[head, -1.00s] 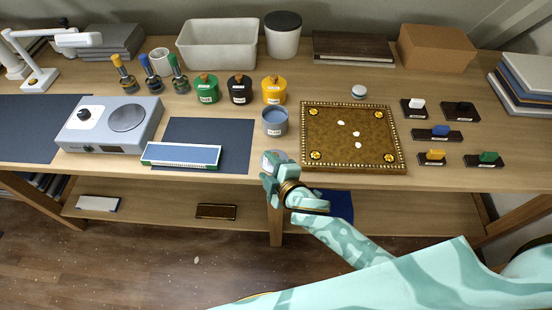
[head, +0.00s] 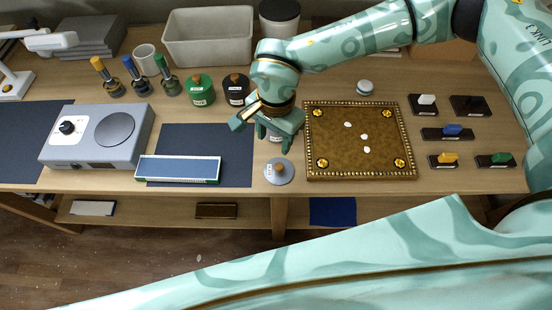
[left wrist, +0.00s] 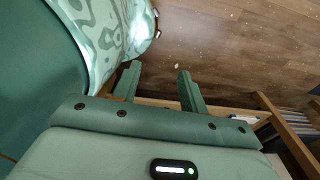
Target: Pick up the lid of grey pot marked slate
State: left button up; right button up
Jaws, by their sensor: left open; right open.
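The grey lid (head: 279,176), round with a wooden knob and a small pale label too small to read, lies on the table near the front edge. The grey pot (head: 277,138) stands just behind it, mostly hidden by my right gripper. My right gripper (head: 262,136) is open, with its fingers above and around the pot's place in the picture; I cannot tell whether it touches the pot. It is apart from the lid. My left gripper (left wrist: 157,80) shows only in the left wrist view, open and empty, with the floor beyond.
A green pot (head: 201,95) and a black pot (head: 236,92) stand behind to the left. A gold-studded board (head: 345,165) lies close to the right. A blue-topped box (head: 178,168) lies on a dark mat (head: 240,165) to the left. My right arm covers the back right.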

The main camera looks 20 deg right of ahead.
send_over(279, 167)
jog(key=shift+h, duration=0.3)
jog(key=f, duration=0.7)
jog(key=f+b, duration=0.1)
jog(key=f, duration=0.2)
jog(key=shift+s+a+f, duration=0.15)
jog(key=shift+a+f, duration=0.05)
jog(key=shift+a, duration=0.05)
jog(key=f, duration=0.5)
jog(key=shift+w+d+f+b, duration=0.2)
jog(key=shift+f+b, duration=0.1)
pick_arm(q)
jog(key=shift+s+f, duration=0.35)
jog(key=shift+f, duration=0.5)
pick_arm(e)
jog(key=c, duration=1.1)
